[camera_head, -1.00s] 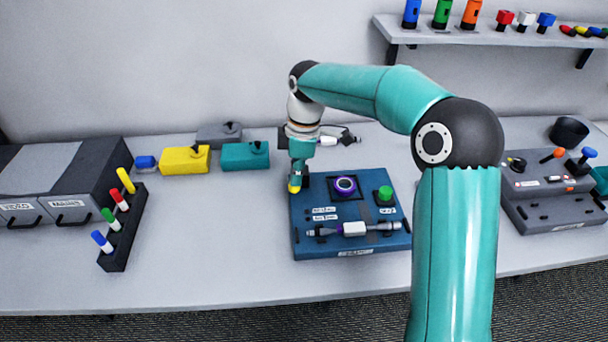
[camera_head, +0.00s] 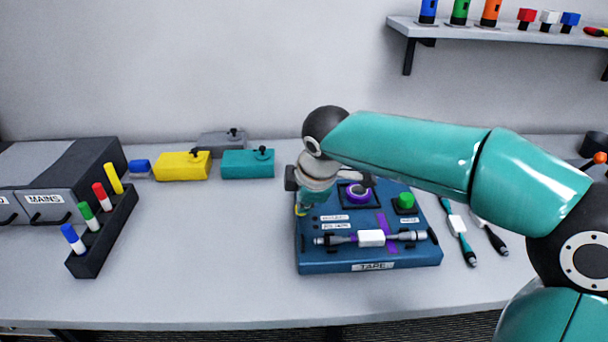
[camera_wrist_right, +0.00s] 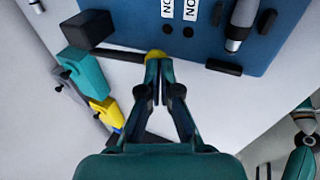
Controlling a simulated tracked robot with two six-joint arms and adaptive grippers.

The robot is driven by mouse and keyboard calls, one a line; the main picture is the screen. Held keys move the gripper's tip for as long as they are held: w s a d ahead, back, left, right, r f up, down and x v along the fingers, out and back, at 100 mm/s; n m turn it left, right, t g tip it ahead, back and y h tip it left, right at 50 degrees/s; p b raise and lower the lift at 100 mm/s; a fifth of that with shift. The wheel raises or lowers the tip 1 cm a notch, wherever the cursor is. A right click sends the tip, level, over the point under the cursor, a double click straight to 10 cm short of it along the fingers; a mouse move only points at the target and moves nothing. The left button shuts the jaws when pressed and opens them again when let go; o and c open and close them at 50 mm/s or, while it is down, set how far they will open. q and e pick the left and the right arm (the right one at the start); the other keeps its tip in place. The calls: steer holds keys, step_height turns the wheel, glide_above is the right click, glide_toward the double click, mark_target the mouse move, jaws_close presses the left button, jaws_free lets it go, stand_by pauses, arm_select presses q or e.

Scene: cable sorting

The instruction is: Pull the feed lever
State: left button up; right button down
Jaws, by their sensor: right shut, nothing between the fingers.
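The blue tape box (camera_head: 372,259), labelled TAPE, sits on the bench. Its feed lever shows in the right wrist view as a dark rod (camera_wrist_right: 125,54) from a black block to a yellow knob (camera_wrist_right: 155,56). In the head view the yellow knob (camera_head: 300,210) is at the box's left edge, partly hidden by my right gripper (camera_head: 303,205). My right gripper (camera_wrist_right: 159,68) is shut and empty, its tips right at the knob; I cannot tell whether they touch. A purple strip (camera_head: 381,219) lies on the box near a white-bodied cable (camera_head: 371,238). My left gripper is out of view.
The box carries a purple tape roll (camera_head: 357,193) and a green button (camera_head: 404,201). Two cables (camera_head: 458,226) lie to its right. Yellow (camera_head: 181,167) and teal (camera_head: 247,164) boxes stand behind left; a marker rack (camera_head: 88,264) is farther left. Bench between rack and tape box is clear.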

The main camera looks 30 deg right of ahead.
steer(key=shift+s+f, duration=0.15)
steer(key=shift+f, duration=0.15)
steer(key=shift+r, duration=0.1)
steer(key=p+v, duration=0.3)
steer(key=v, duration=1.1)
steer(key=shift+s+a+p, duration=0.3)
steer(key=shift+a+p, duration=0.05)
steer(key=shift+p, duration=0.05)
